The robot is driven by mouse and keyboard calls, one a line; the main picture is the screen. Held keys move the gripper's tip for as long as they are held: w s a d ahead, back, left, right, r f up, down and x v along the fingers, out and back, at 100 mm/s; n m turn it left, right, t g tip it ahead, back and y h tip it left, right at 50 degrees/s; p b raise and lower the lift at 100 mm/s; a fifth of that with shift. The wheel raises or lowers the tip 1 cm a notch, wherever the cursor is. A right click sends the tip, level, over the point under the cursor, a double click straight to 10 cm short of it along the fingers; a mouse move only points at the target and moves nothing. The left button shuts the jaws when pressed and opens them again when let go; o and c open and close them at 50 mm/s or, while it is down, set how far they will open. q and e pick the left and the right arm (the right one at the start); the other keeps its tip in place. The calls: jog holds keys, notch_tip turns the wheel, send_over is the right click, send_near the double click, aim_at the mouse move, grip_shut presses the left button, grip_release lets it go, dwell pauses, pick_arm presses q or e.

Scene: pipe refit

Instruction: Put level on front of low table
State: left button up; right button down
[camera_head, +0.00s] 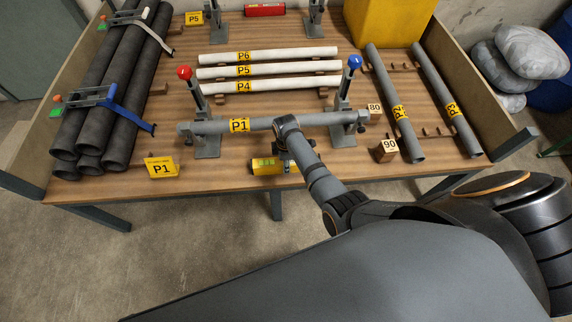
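The level (265,166), yellow with green vials, is at the front edge of the low table (215,181), near the middle. I cannot tell whether it rests on the wood or is held just above it. My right arm comes in from the lower right and its wrist is above the level. My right gripper (284,152) points down at the level's right part. Its fingers are mostly hidden by the wrist, so its grip is unclear. My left gripper is out of view.
Grey pipe P1 (220,126) lies across two clamp stands, close behind the level. White pipes P4, P5 and P6 (290,70) lie behind it. Dark pipes (95,110) are stacked left. Pipes P2 (408,137) and P3 (462,125) lie right. A yellow P1 sign (161,167) stands front left.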

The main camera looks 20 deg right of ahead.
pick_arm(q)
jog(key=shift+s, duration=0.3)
pick_arm(e)
jog(key=c, duration=0.8)
grip_release()
jog(key=shift+r, duration=0.4)
pick_arm(q)
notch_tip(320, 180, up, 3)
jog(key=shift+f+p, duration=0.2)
jog(key=shift+p, duration=1.05)
pick_arm(e)
notch_tip(320, 180, up, 11)
jog(key=shift+r, duration=0.2)
